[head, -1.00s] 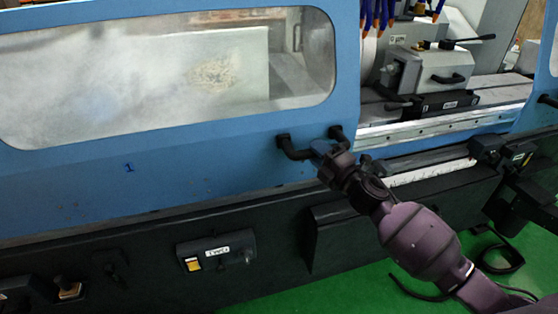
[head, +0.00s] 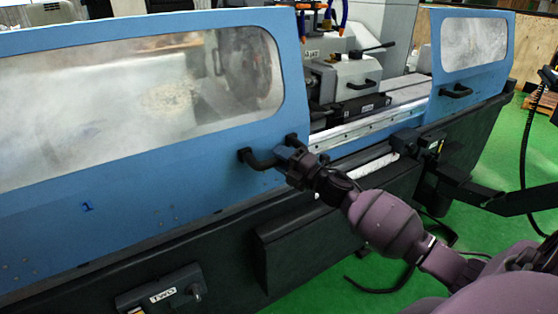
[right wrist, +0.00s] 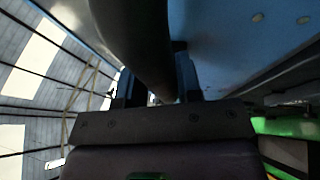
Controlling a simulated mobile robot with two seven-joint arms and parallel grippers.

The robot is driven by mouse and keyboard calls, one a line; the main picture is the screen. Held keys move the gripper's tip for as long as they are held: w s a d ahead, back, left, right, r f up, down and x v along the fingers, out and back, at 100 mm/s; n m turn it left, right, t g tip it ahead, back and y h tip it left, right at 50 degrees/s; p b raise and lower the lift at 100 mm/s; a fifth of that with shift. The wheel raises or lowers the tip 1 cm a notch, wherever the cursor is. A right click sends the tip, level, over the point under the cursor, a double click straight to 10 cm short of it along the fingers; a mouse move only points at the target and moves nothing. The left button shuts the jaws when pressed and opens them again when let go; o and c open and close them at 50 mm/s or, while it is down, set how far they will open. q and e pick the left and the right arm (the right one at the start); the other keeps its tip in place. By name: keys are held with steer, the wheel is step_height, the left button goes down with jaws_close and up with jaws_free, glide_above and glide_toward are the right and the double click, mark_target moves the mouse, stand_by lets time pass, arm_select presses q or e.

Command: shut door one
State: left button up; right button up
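Door one (head: 130,190) is a blue sliding panel marked "1" with a cloudy window, on the left in the head view. It stands part open, with a gap between its right edge and the blue panel further right. Its black bar handle (head: 253,160) is near that edge. My right gripper (head: 292,160) is at the handle's right end. In the right wrist view the dark handle bar (right wrist: 140,40) runs between the two fingers (right wrist: 157,88), which look closed around it. The exact contact is dark and partly hidden. My left gripper is not in view.
In the gap are a grey machine head (head: 345,75) and a metal rail (head: 370,122). Another blue panel (head: 475,65) with a window and handle stands at right. A black base with a control box (head: 165,295) runs below.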

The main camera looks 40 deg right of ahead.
steer(key=o, duration=0.3)
steer(key=shift+d, duration=0.2)
steer(key=shift+o, duration=0.2)
steer(key=shift+a, duration=0.15)
steer(key=shift+f, duration=0.1)
steer(key=shift+s, duration=0.25)
steer(key=b+v, duration=0.1)
steer(key=v, duration=0.9)
steer(key=shift+s, duration=0.15)
